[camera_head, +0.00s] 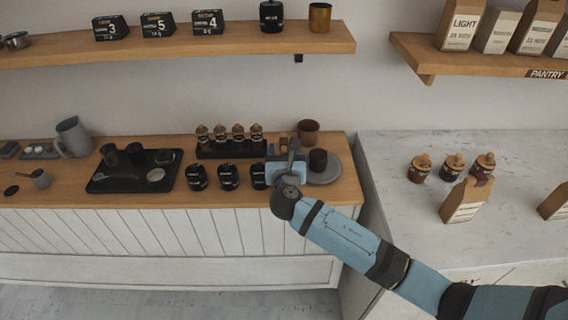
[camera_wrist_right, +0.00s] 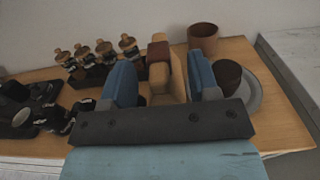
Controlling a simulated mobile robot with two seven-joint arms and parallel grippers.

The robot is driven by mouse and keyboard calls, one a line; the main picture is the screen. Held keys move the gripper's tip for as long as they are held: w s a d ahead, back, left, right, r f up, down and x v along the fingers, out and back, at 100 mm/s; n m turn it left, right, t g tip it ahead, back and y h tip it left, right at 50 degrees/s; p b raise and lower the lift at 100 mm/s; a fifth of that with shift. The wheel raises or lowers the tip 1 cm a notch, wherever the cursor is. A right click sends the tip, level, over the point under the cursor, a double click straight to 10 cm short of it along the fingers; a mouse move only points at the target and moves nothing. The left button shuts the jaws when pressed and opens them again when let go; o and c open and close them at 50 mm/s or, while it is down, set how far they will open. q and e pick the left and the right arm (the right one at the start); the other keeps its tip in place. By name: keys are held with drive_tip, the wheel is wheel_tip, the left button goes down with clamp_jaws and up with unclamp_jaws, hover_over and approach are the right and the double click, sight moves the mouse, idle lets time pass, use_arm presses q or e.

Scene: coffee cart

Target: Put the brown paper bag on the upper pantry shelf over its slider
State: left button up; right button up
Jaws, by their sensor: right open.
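A brown paper bag (camera_head: 465,200) with a pale label stands on the white counter at the right, in the head view. A second brown bag (camera_head: 556,203) is cut off at the right edge. The upper pantry shelf (camera_head: 430,60) holds several labelled bags; no slider can be made out. My right gripper (camera_head: 288,165) is over the wooden counter, far left of the bags. In the right wrist view its blue fingers (camera_wrist_right: 161,85) are apart, with small tan and red-brown wooden pieces (camera_wrist_right: 160,68) seen between or behind them; contact cannot be told. My left gripper is out of view.
A round grey tray (camera_head: 330,175) with a dark cup (camera_head: 318,160) is beside my right gripper, and a brown pot (camera_head: 308,132) is behind it. Several black jars (camera_head: 228,177) stand to its left. Three cork-topped jars (camera_head: 452,167) stand near the bag.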

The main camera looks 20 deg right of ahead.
sight(284, 146)
drive_tip(key=shift+x, duration=1.5)
clamp_jaws()
drive_tip(key=shift+r, duration=0.1)
drive_tip(key=shift+r, duration=0.1)
